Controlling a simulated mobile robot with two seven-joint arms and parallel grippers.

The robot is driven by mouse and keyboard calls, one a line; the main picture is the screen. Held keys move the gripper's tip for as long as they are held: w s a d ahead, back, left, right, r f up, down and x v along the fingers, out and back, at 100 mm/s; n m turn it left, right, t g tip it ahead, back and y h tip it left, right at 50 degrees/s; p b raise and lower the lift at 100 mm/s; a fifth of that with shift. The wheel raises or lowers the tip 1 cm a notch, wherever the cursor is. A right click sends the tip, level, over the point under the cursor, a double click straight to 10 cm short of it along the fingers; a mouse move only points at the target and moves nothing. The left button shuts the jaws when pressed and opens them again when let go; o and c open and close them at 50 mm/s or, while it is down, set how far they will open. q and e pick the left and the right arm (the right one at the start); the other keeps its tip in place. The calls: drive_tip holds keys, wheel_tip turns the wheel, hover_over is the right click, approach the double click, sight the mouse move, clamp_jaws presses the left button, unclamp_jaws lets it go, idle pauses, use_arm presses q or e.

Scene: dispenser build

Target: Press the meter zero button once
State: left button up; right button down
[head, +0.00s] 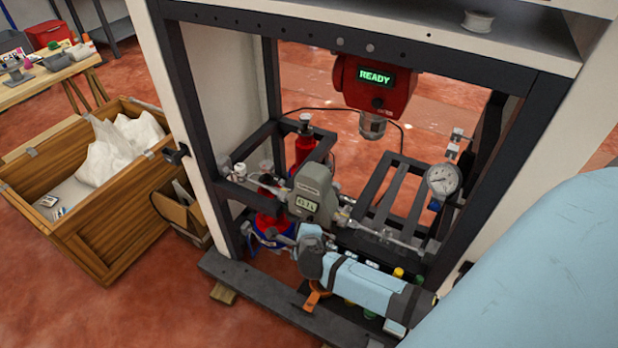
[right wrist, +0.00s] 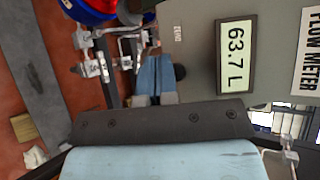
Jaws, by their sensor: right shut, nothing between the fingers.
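The grey flow meter (head: 306,207) stands inside the black frame in the head view. In the right wrist view its display (right wrist: 236,56) reads 63.7 L, turned sideways. A dark round knob (right wrist: 180,72), probably the zero button, shows partly beside my right gripper's fingers. My right gripper (right wrist: 155,62) is shut and empty, its blue fingers close to the meter's face. I cannot tell whether they touch it. In the head view the right gripper (head: 310,232) is just below the meter. My left gripper is not in view.
A red dispenser head (head: 374,88) showing READY hangs above. A round gauge (head: 442,180) stands right of the meter, joined by pipes. Red bottles (head: 304,150) stand behind it. Frame posts (head: 195,120) border the space. A wooden crate (head: 105,245) is at left.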

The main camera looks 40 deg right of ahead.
drive_tip(key=shift+w+d+p, duration=0.2)
drive_tip(key=shift+d+p, duration=0.15)
drive_tip(key=shift+d, duration=0.1)
idle(0.5)
drive_tip(key=shift+a, duration=0.15)
drive_tip(key=shift+s+a+p, duration=0.35)
drive_tip(key=shift+a+p, duration=0.05)
drive_tip(key=shift+a, duration=0.3)
drive_tip(key=shift+s+a+p, duration=0.2)
drive_tip(key=shift+s+a, duration=0.1)
drive_tip(key=shift+a, duration=0.45)
drive_tip(key=shift+s+a+p, duration=0.25)
drive_tip(key=shift+s+a, duration=0.1)
drive_tip(key=shift+a, duration=0.45)
drive_tip(key=shift+s+a+p, duration=0.2)
drive_tip(key=shift+s+a, duration=0.1)
drive_tip(key=shift+a, duration=0.45)
